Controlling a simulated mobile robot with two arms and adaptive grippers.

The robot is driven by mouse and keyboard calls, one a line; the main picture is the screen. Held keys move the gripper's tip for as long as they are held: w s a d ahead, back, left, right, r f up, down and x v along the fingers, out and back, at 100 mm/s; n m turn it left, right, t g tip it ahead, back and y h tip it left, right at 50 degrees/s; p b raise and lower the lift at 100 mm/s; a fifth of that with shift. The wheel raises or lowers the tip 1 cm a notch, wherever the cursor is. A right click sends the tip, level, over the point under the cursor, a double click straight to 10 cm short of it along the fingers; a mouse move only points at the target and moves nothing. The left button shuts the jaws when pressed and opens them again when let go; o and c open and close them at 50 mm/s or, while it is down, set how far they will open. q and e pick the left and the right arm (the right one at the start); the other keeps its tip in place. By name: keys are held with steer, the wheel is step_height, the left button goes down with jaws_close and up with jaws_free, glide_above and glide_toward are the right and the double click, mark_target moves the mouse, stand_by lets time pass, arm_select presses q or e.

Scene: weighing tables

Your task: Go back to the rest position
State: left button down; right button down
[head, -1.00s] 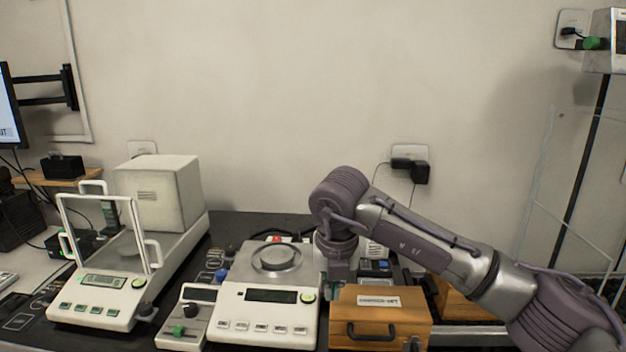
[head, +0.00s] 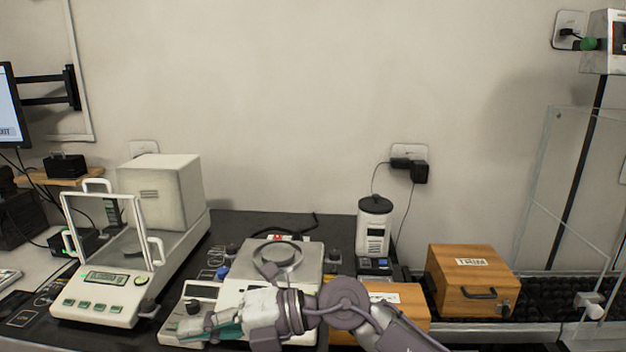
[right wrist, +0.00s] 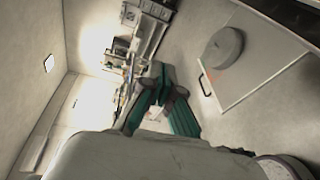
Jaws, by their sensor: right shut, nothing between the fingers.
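My right gripper (head: 193,335) is low in the head view. It points left, in front of the top-loading balance (head: 308,262), and hides the balance's front panel. Its green-padded fingers also show in the right wrist view (right wrist: 158,75). They are shut with nothing between them. My right forearm comes in from the bottom edge and covers part of the front wooden box (head: 408,318). I cannot tell whether the gripper touches anything. My left gripper is not in view.
An analytical balance with a glass shield (head: 100,290) stands at left. A small control box (head: 200,291) is beside the gripper. A white and black canister device (head: 374,228) stands behind. A wooden box (head: 472,280) and a clear panel (head: 560,200) are at right.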

steer(key=w+d+r+m+t+y, duration=0.2)
steer(key=d+r+m+t+y, duration=0.3)
steer(key=r+m+t+y, duration=0.25)
steer(key=w+d+f+m+t+h, duration=0.3)
steer(key=w+d+m+t+h, duration=0.2)
steer(key=d+m+t+h, duration=0.7)
steer(key=s+d+f+m+g+h, duration=0.1)
steer(key=d+f+m+h, duration=0.4)
steer(key=d+f+m, duration=0.4)
steer(key=s+d+f+m+g+h, duration=0.1)
steer(key=d+f+m+h, duration=0.5)
steer(key=f, duration=0.4)
steer(key=s+d+f+m+g, duration=0.1)
steer(key=s+d+f+g, duration=0.1)
steer(key=s+f+g, duration=0.65)
steer(key=s+d+f+m+g, duration=0.1)
steer(key=s+d+f+g, duration=0.25)
steer(key=s+f, duration=0.9)
steer(key=s+f+g+p, duration=0.1)
steer(key=s+f+p, duration=0.3)
steer(key=f, duration=1.5)
steer(key=s+d+f+g+p, duration=0.1)
steer(key=s+d+f, duration=0.1)
steer(key=s+f, duration=1.1)
steer(key=s, duration=0.4)
steer(key=shift+f+p, duration=0.3)
steer(key=shift+p, duration=0.05)
